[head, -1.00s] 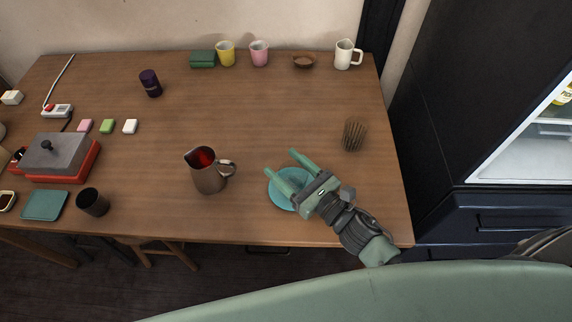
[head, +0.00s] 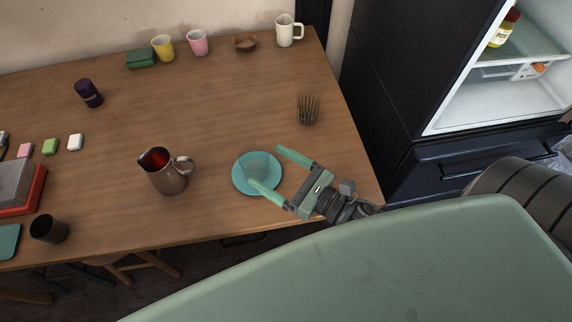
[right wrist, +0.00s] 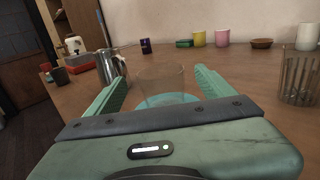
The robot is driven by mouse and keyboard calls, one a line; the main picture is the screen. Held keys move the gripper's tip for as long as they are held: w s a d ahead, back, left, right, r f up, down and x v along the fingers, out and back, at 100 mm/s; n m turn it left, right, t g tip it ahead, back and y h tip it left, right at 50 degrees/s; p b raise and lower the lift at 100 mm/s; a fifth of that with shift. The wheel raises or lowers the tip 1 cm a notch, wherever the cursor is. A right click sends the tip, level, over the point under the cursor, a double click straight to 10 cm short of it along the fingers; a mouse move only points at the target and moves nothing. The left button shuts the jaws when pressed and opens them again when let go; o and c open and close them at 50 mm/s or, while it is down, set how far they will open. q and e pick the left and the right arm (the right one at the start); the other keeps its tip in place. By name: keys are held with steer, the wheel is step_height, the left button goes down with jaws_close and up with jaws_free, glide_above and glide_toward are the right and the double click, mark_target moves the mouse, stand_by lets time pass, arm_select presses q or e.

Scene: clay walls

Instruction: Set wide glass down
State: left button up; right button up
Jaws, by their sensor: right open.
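The wide glass (head: 257,163) is clear and faint in the head view. It stands upright on the round teal plate (head: 240,177) near the table's front edge. In the right wrist view the glass (right wrist: 161,86) shows between my fingers, with the teal plate (right wrist: 178,99) under it. My right gripper (head: 265,166) is open, with one finger on each side of the glass; I cannot tell whether either finger touches it. My left gripper is not in view.
A metal pitcher (head: 168,178) with red contents stands left of the plate. A ribbed glass (head: 307,111) stands behind and to the right. Cups and a small bowl (head: 245,43) line the back of the wooden table (head: 215,110). The fridge (head: 470,115) is open at right.

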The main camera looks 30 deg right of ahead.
steer(key=shift+v, duration=1.95)
